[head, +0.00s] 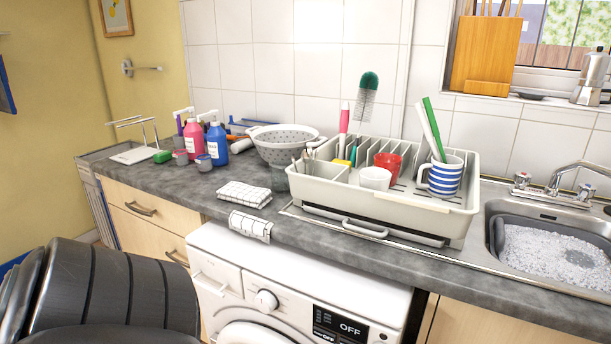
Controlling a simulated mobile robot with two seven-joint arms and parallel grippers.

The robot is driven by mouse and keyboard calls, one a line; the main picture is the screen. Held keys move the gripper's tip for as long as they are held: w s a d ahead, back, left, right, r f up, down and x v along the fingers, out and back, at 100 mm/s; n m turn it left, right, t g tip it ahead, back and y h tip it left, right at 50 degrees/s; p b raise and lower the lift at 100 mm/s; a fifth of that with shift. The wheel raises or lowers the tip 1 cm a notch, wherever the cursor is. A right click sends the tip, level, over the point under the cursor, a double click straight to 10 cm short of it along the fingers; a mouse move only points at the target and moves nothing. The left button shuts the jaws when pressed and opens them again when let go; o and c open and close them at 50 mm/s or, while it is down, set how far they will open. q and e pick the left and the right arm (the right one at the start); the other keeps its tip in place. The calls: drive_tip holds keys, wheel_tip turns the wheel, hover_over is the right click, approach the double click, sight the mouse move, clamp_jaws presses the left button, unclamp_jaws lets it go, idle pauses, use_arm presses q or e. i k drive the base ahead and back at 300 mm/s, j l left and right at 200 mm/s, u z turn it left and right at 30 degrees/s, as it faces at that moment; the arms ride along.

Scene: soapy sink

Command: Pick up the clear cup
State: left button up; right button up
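A clear cup (279,179) appears as a small see-through glass on the dark worktop. It stands between the folded checked cloth and the left end of the dish rack (385,207), in front of the grey colander (285,143). It is small and faint, and I cannot tell whether anything is in it. Neither of my grippers is in view. A large dark ribbed shape fills the lower left corner, and no gripper fingers show on it.
The rack holds a white cup (375,178), a red cup (388,163), a striped mug (442,176) and utensils. A folded cloth (244,194) lies left of the clear cup. Bottles (216,145) stand farther left. A soapy sink (550,257) is at right.

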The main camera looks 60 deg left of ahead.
sight(280, 178)
drive_tip(key=k+j+z, duration=0.25)
drive_tip(key=j, duration=0.15)
drive_tip(key=k+j+z, duration=0.15)
drive_tip(key=j+z, duration=0.15)
drive_tip(key=k+j+z, duration=0.1)
drive_tip(key=k+j, duration=0.15)
drive_tip(key=j, duration=0.2)
drive_tip(key=k+j+z, duration=0.1)
drive_tip(key=k+j, duration=0.15)
drive_tip(key=j, duration=0.15)
